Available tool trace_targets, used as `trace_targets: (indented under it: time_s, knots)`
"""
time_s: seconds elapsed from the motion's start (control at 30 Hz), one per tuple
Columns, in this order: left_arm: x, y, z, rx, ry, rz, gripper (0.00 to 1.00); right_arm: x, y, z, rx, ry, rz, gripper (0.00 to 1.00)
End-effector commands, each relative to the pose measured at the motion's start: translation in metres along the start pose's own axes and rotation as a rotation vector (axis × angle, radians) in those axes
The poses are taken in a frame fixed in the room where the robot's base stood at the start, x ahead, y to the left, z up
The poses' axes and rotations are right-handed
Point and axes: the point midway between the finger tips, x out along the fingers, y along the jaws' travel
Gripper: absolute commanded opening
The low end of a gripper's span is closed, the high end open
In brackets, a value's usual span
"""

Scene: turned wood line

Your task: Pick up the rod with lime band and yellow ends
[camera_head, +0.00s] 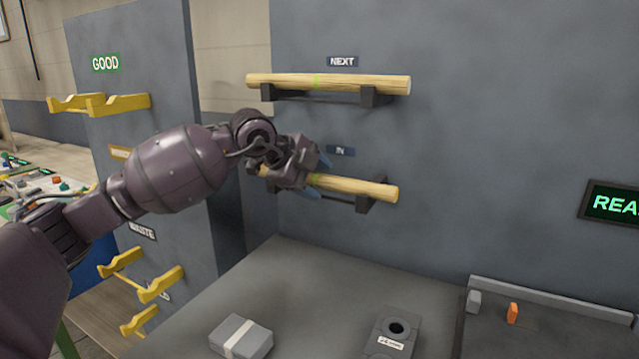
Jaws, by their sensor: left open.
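A pale wooden rod (355,187) lies on the lower dark rack under the "IN" label. Its middle and left part are mostly hidden behind my left gripper (317,177), and a trace of lime shows beside the fingers. My left gripper is open, with one blue fingertip above this rod and one below it in the picture. I cannot tell whether they touch it. A second rod (370,84) with a lime band lies on the upper rack under the "NEXT" label. Yellow ends are not clearly distinct on either rod. My right gripper is out of view.
A grey panel stands behind the racks. Yellow holders (120,104) sit under the "GOOD" sign at left, with more yellow holders (160,285) near "WASTE". A grey block (241,337) and a block with a hole (393,335) stand on the bench (310,290) below.

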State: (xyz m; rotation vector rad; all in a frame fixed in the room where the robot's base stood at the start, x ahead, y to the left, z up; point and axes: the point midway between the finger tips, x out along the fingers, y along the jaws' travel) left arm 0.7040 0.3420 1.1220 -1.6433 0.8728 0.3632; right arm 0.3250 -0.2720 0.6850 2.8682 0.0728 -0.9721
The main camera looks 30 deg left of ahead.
Motion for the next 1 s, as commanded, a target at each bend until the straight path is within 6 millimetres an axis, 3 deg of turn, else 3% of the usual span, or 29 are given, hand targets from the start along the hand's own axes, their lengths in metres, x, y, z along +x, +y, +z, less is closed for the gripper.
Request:
trace_targets:
  time_s: [0.13, 0.5, 0.77, 1.0]
  knots:
    - [-0.002, -0.001, -0.001, 0.001, 0.000, -0.003, 0.59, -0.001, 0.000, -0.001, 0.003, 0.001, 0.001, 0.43]
    - [-0.002, -0.001, -0.001, 0.001, 0.000, -0.003, 0.04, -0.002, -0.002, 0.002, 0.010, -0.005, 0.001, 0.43]
    - [-0.004, -0.002, -0.001, 0.002, 0.000, -0.004, 0.04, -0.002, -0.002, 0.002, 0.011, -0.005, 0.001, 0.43]
    - [-0.022, -0.017, -0.008, 0.002, 0.000, -0.009, 0.04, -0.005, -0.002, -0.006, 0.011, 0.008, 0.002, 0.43]
